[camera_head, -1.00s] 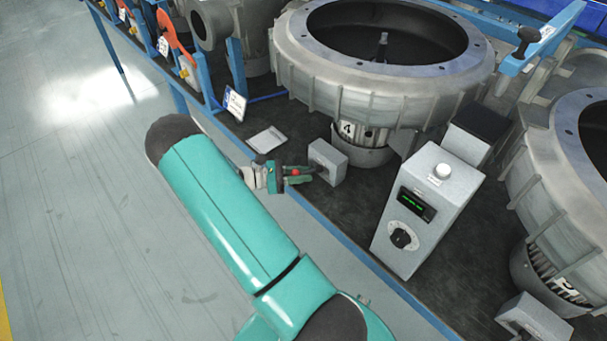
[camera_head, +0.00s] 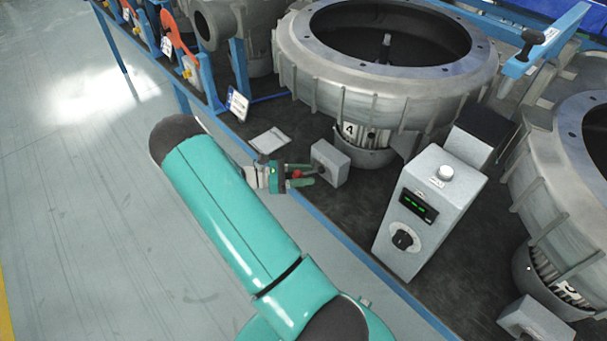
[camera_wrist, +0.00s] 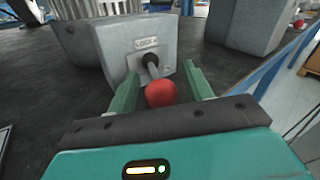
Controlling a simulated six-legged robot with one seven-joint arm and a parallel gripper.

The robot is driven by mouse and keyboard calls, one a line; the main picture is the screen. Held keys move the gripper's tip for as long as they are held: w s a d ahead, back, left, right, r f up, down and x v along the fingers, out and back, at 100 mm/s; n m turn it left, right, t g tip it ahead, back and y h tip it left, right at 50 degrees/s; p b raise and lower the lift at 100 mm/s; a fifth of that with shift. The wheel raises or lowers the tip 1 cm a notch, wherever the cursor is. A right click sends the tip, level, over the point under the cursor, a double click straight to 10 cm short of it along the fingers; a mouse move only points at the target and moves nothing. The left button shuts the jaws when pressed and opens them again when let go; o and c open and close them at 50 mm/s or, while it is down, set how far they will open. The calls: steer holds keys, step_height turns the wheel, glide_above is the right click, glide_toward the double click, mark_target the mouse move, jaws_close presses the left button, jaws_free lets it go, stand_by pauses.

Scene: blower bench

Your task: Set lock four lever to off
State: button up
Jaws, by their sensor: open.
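The lock four lever has a red ball knob (camera_wrist: 162,93) on a short metal shaft with a dark base. It stands out from the front of a small grey box (camera_wrist: 143,48) with a small label plate. In the wrist view, my gripper (camera_wrist: 160,74) is open, with one green finger on each side of the knob and shaft. I cannot tell whether either finger touches the knob. In the head view, my gripper (camera_head: 301,174) is in front of the same box (camera_head: 330,162), with the red knob (camera_head: 297,174) between its fingers.
A large blower housing marked 4 (camera_head: 388,80) stands behind the lever box. A grey control box (camera_head: 425,210) with a dial and green display is to the right. A flat pale plate (camera_head: 268,140) lies left of the lever. A blue rail edges the dark bench.

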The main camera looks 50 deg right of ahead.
steer(key=v, duration=1.4)
steer(key=shift+s, duration=0.1)
steer(key=a+r+m+t+y, duration=0.4)
steer(key=a+r+y, duration=0.1)
steer(key=r, duration=0.6)
steer(key=s+a+r+m+t+y, duration=0.3)
steer(key=s+a+r+t, duration=0.4)
steer(key=s+a+r, duration=0.1)
steer(key=s+a+r+m+t+y, duration=0.4)
steer(key=s+a+r+t, duration=0.3)
steer(key=a+r, duration=0.4)
steer(key=shift+s+a+r+t+y, duration=0.3)
steer(key=shift+s+a, duration=0.4)
steer(key=shift+a, duration=0.4)
steer(key=shift+d, duration=0.1)
